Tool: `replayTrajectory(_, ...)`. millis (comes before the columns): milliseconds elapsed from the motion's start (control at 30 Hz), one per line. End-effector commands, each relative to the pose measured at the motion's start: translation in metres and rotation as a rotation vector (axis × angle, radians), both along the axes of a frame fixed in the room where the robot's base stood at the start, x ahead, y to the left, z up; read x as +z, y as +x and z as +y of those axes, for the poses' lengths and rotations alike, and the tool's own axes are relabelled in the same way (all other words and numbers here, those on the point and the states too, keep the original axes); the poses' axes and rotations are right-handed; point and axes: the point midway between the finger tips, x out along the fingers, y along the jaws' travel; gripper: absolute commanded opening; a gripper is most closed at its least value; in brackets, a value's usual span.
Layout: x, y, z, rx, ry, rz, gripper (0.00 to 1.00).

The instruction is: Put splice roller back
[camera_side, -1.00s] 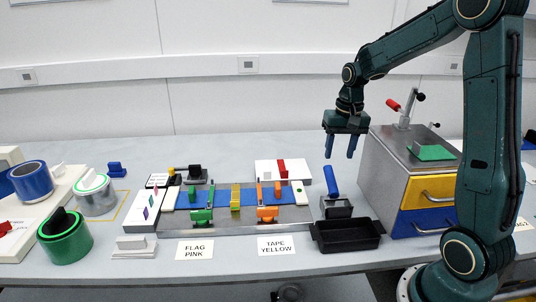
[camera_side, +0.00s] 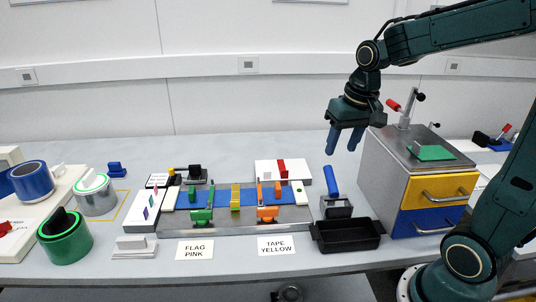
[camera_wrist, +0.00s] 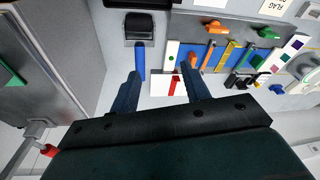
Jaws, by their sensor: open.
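The roller with a blue handle (camera_side: 331,180) and a dark grey base (camera_side: 336,208) stands right of the splicing board, just behind a black tray; I take it to be the splice roller. Its handle leans up and to the left. In the wrist view its blue handle (camera_wrist: 140,62) and black roller end (camera_wrist: 138,27) show at the top, left of centre. My gripper (camera_side: 344,147) is open and empty, pointing down above and behind the roller. In the wrist view my gripper (camera_wrist: 159,72) has its fingers spread, and the handle's end appears near the left finger.
The black tray (camera_side: 348,244) lies in front of the roller. A metal cabinet (camera_side: 384,190) with yellow and blue drawers stands close on the right, with a red-handled lever on top. The splicing board (camera_side: 250,217) with coloured clamps lies left. A white block (camera_side: 265,170) sits behind it.

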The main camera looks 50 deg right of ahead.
Motion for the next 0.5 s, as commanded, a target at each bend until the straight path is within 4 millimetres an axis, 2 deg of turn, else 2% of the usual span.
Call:
replayTrajectory(33,0.007,-0.008,0.011,0.037,-0.012,-0.021,0.47)
replayTrajectory(200,0.021,-0.035,0.04,0.147,-0.044,-0.082,0.47)
replayTrajectory(500,0.031,-0.087,0.077,0.334,-0.095,-0.189,0.47)
